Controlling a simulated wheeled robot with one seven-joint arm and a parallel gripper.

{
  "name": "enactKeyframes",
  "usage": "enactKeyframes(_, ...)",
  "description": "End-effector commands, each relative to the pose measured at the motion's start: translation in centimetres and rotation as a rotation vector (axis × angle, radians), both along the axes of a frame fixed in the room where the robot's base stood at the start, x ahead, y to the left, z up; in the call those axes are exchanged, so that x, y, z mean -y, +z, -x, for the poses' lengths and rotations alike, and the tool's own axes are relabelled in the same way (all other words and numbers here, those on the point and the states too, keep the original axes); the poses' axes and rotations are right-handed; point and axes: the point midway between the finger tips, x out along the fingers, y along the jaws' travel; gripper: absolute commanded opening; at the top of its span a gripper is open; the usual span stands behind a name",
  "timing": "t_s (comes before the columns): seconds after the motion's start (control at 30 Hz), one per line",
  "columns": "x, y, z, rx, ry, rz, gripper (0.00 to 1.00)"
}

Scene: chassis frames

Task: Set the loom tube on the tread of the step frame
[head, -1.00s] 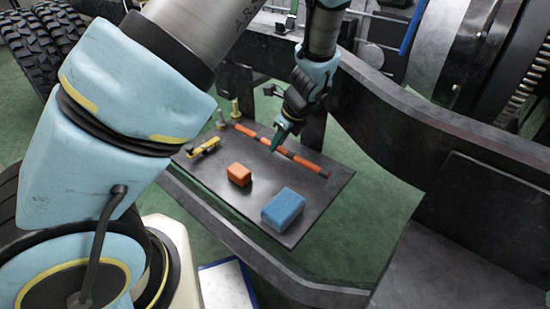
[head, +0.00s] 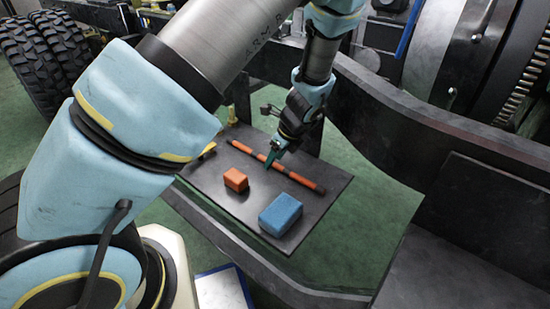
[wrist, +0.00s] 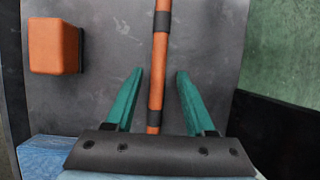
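The loom tube (head: 298,178) is a thin orange rod with black bands. It lies on a dark flat plate (head: 325,205). In the wrist view the tube (wrist: 161,60) runs lengthwise between my gripper's fingers. My gripper (head: 270,160) points down over the tube's middle. In the wrist view my gripper (wrist: 160,72) is open, with a teal finger on each side of the tube and a gap to each. I cannot tell how far the fingertips are above the plate. I cannot tell for sure which surface is the step frame's tread.
An orange block (head: 236,180) and a larger blue block (head: 281,214) sit on the plate's near side. A yellow item (head: 209,148) is mostly hidden behind my arm. A dark curved chassis rail (head: 420,120) rises at right.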

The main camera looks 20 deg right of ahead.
Motion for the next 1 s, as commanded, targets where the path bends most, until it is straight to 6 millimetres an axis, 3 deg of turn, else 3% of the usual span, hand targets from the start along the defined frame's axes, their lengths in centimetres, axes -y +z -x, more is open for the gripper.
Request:
enactKeyframes(0.33, 0.2, 1.0, 0.2, 0.000, 0.000, 0.001, 0.54)
enactKeyframes(0.8, 1.9, 9.4, 3.2, 0.000, -0.002, 0.003, 0.54)
enactKeyframes(1.0, 2.2, 11.0, 3.9, -0.001, -0.001, 0.001, 0.54)
